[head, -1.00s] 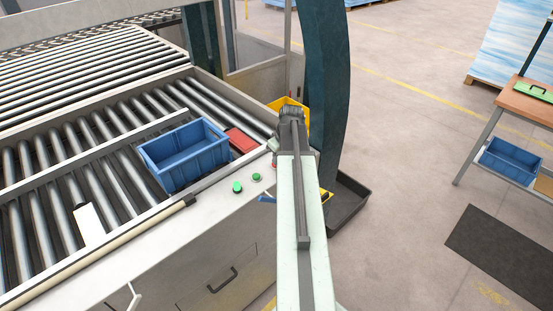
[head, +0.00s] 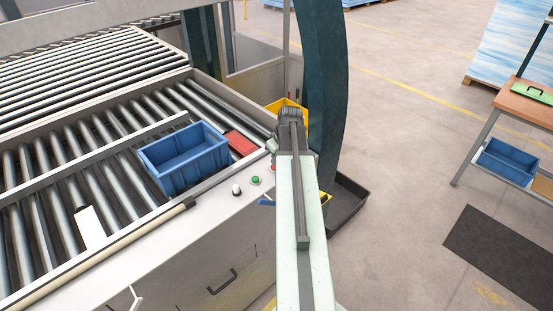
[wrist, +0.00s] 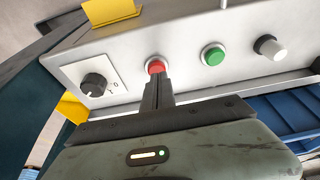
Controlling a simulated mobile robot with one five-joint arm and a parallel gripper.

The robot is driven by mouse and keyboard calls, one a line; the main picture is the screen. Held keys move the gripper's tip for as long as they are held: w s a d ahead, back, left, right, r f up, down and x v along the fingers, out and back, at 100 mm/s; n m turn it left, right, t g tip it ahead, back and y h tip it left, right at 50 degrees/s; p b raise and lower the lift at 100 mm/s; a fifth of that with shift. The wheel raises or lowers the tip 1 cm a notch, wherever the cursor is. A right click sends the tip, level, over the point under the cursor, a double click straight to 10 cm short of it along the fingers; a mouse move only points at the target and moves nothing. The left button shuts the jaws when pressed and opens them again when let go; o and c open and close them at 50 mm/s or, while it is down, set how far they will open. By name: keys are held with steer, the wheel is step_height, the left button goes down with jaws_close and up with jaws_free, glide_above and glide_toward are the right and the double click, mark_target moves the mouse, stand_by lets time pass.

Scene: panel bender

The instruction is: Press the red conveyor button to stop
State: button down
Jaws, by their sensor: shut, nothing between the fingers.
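The red button (wrist: 155,66) sits in a pale ring on the grey control panel, and a bit of it shows in the head view (head: 273,168). My gripper (wrist: 159,80) is shut and empty, its fingertips right at the red button and covering its lower edge. I cannot tell whether they touch it. The conveyor (head: 90,193) has metal rollers and carries a blue bin (head: 185,163) and a red block (head: 241,143). In the head view my arm hides the gripper.
A green button (wrist: 212,55) and a white lamp (wrist: 270,47) sit right of the red button; a black rotary switch (wrist: 95,85) sits left. A dark teal post (head: 325,90) stands beyond my arm. Open floor lies to the right.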

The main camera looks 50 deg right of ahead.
steer(key=p+v, duration=0.9)
steer(key=v, duration=0.2)
steer(key=shift+r, duration=0.3)
steer(key=shift+f, duration=0.1)
